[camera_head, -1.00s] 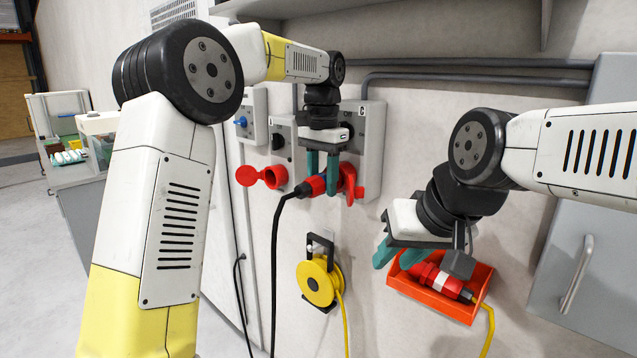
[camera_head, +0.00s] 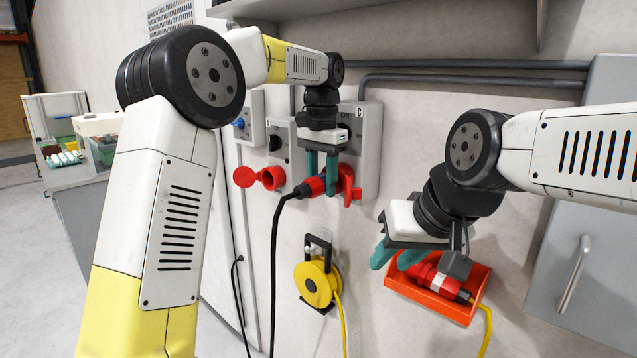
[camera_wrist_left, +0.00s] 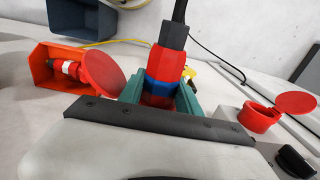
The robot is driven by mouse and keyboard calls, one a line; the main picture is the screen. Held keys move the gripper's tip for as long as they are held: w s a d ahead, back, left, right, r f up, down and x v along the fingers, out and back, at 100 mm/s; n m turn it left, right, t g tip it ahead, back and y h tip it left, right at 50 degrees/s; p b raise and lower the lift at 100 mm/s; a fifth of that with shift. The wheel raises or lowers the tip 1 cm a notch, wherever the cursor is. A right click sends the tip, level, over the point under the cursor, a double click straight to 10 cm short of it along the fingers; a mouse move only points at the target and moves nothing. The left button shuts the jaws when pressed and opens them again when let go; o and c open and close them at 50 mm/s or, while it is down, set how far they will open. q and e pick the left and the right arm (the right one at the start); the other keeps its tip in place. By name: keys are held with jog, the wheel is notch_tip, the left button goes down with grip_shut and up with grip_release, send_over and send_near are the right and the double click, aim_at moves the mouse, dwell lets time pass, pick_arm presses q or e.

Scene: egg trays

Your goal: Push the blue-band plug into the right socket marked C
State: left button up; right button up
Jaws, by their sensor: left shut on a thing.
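The blue-band plug (camera_head: 313,187) is red with a blue band and a black cable trailing down. My left gripper (camera_head: 321,188) is shut on it at the band, which also shows in the left wrist view (camera_wrist_left: 160,88). The plug lies sideways, its front toward the red right socket (camera_head: 346,186) under the grey box marked C (camera_head: 370,125). That socket's round red lid is open, seen in the wrist view (camera_wrist_left: 103,76). The fingers hide the plug's front, so I cannot tell how far it is in. My right gripper (camera_head: 396,260) is open and empty beside the orange bin.
The orange bin (camera_head: 405,290) holds a red plug with a white band (camera_head: 438,281). Left of the C box is another red socket (camera_head: 272,178) with its lid open. A yellow cable reel (camera_head: 313,284) hangs below. A grey cabinet (camera_head: 575,240) stands at right.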

pick_arm(q)
jog(key=o, duration=0.9)
notch_tip(320, 180, up, 7)
jog(key=shift+f, duration=0.2)
jog(key=shift+a+r, duration=0.15)
jog(key=shift+r, duration=0.5)
jog(key=s+a+n+t+h, duration=0.1)
jog(key=s+a+n+t, duration=0.25)
jog(key=s+a, duration=0.85)
jog(key=s+a+f+n+t, duration=0.1)
jog(key=s+a+f, duration=0.1)
jog(key=s+f, duration=0.1)
jog(key=s+a+f+n, duration=0.2)
jog(key=s+f, duration=0.2)
jog(key=s, duration=0.2)
jog(key=s+a+f+n+t+h, duration=0.1)
jog(key=s+a+f+n, duration=0.1)
jog(key=s+f, duration=0.2)
jog(key=shift+s+a+f+t, duration=0.15)
jog(key=shift+s+a+t, duration=0.05)
jog(key=shift+s+t, duration=0.15)
